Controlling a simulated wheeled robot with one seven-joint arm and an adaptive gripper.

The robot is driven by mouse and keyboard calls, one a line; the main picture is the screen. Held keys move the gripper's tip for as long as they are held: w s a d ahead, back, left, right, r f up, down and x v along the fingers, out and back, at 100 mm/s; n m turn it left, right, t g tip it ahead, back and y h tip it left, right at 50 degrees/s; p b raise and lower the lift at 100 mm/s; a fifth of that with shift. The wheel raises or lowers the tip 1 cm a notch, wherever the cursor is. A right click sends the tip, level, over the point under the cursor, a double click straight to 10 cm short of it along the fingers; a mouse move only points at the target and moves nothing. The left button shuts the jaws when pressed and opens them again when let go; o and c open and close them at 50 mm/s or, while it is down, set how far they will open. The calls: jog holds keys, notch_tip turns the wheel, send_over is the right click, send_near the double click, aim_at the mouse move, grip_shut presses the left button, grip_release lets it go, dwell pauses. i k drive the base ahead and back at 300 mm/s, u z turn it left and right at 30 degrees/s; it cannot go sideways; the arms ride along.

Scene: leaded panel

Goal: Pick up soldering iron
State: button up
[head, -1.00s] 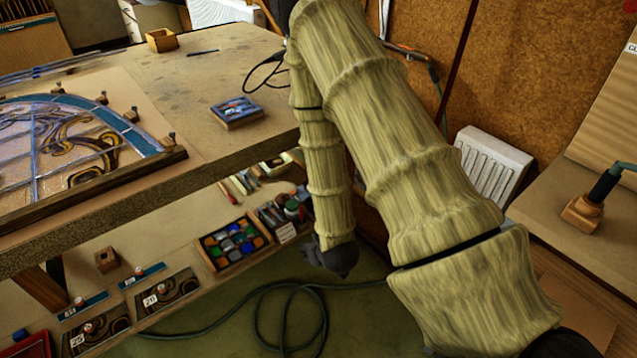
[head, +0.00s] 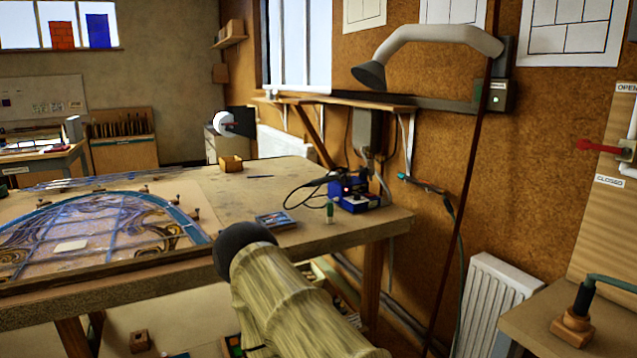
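A dark, slim iron-like tool (head: 318,182) shows at the back right of the workbench, beside a blue soldering station (head: 352,196) with a small red light. It lies tilted, its right end by the station, with a black cable looping to the left. I take it to be the soldering iron; its tip is too small to make out. My arm, in a pale ribbed sleeve, rises from the bottom middle and ends in a dark rounded part in front of the bench edge. My gripper's fingers do not show.
A leaded panel (head: 100,235) covers the bench's left. A small blue box (head: 276,220) and a green-topped bottle (head: 329,212) stand near the station. A lamp-like hood (head: 440,40) overhangs at right.

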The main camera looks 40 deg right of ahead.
aim_at(370, 163)
jog(key=u, duration=0.3)
jog(key=k, duration=0.7)
jog(key=z, duration=0.6)
jog(key=i, duration=0.65)
jog(key=z, duration=0.7)
jog(key=i, duration=0.75)
jog(key=u, duration=0.15)
